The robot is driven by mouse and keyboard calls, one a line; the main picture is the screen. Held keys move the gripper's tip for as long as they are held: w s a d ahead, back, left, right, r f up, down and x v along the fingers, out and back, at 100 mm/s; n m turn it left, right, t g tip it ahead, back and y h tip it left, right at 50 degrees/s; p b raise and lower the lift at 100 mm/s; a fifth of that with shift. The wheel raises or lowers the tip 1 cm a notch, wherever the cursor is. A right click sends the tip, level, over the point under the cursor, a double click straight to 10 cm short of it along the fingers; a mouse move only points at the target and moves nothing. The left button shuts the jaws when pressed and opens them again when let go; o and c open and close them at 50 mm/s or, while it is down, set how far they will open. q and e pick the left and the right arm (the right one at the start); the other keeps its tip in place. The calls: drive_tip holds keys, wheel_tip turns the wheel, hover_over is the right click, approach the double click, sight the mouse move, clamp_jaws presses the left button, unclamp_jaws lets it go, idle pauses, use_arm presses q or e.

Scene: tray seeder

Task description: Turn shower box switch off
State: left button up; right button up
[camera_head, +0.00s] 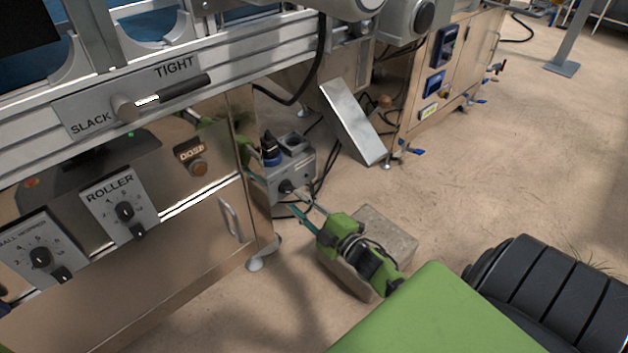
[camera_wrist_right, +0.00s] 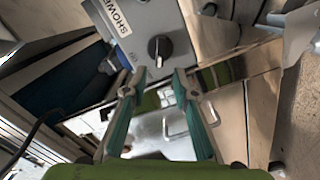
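The grey shower box (camera_head: 308,168) stands low behind the steel cabinet's corner in the head view, with a dark rotary switch (camera_head: 286,187) on its front. In the right wrist view the box (camera_wrist_right: 178,17) carries a "SHOWER" label, cut off at the top edge, and the black switch knob (camera_wrist_right: 159,48) with a pale pointer line. My right gripper (camera_head: 298,199) is green with teal fingers and reaches toward the switch. In the wrist view its fingers (camera_wrist_right: 158,82) are spread and empty, just short of the knob. My left gripper is not in view.
A steel cabinet with a roller dial panel (camera_head: 120,204) and door handle (camera_head: 229,217) stands left of the arm. A slanted metal plate (camera_head: 352,122) is right of the box. Dark cables run around the box. A stone-like block (camera_head: 393,232) lies beneath the gripper.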

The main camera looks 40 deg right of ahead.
drive_tip(key=s, duration=0.7)
drive_tip(key=shift+s+d, duration=0.25)
